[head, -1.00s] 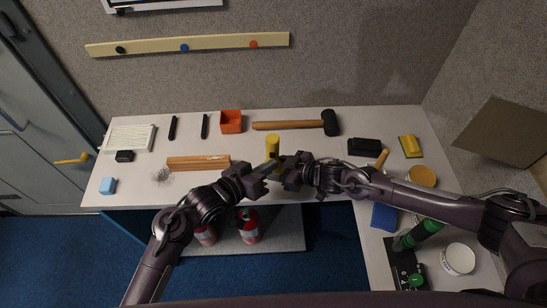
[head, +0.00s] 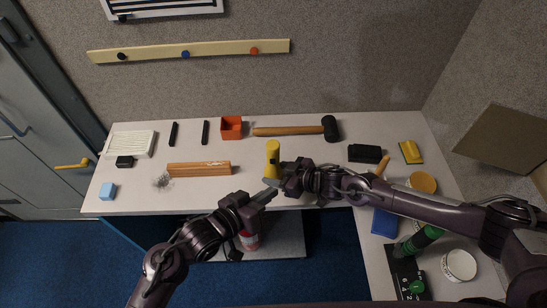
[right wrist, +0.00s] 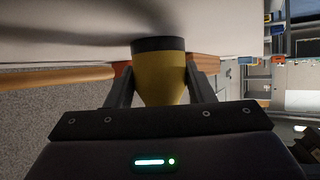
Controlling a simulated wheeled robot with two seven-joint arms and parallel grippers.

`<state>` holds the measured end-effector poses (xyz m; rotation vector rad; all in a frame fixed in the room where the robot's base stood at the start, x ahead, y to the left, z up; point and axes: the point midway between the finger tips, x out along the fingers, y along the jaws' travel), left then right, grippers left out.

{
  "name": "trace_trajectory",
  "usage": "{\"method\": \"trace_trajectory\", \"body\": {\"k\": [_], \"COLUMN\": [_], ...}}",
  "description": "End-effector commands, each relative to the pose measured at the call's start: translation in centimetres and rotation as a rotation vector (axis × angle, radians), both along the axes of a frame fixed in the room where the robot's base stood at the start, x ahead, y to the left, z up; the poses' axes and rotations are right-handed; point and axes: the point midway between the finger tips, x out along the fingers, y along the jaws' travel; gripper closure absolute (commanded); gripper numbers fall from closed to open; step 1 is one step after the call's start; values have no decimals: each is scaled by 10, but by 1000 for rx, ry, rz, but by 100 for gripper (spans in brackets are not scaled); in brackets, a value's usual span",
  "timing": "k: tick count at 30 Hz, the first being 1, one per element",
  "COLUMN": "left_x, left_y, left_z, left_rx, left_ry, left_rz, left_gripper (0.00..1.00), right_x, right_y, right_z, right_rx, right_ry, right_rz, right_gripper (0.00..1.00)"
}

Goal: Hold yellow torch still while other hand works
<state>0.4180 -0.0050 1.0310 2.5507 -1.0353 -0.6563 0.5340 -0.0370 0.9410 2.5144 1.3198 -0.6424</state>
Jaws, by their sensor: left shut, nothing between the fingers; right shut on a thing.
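The yellow torch (head: 272,151) stands roughly upright at the front middle of the white table in the head view. My right gripper (head: 279,176) is shut on it from the right side. In the right wrist view the torch (right wrist: 160,75) sits between the two fingers, its dark-rimmed end against or close to the pale surface; I cannot tell which. My left gripper (head: 268,196) is shut and empty, just below and to the left of the torch at the table's front edge. Its fingertips appear close to my right gripper; the exact gap is unclear.
A wooden block (head: 199,169) lies left of the torch. Behind are an orange box (head: 231,127) and a mallet (head: 295,130). A black box (head: 364,153) and a yellow brush-like thing (head: 410,152) lie right. A side desk holds a green-capped cylinder (head: 425,236) and a white tub (head: 459,264).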

Motion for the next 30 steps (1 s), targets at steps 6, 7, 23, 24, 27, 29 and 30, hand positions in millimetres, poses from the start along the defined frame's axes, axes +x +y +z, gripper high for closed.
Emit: {"method": "trace_trajectory", "body": {"k": [6,7,23,24,27,29,30], "left_x": [0,0,0,0,0,0,0], "left_y": [0,0,0,0,0,0,0], "left_z": [0,0,0,0,0,0,0], "left_rx": [0,0,0,0,0,0,0], "left_ry": [0,0,0,0,0,0,0], "left_rz": [0,0,0,0,0,0,0], "left_gripper": [100,100,100,100,100,100,100], "right_x": [0,0,-15,-19,-30,-37,-41], "right_y": [0,0,-23,-30,-46,-55,-60], "right_z": [0,0,13,17,28,34,38], "right_rx": [1,0,-3,-3,-2,-3,-2], "right_ry": [-1,0,2,1,0,2,0], "right_rz": [0,0,-2,-3,-3,-2,-2], "right_gripper": [31,27,26,26,26,26,26]}}
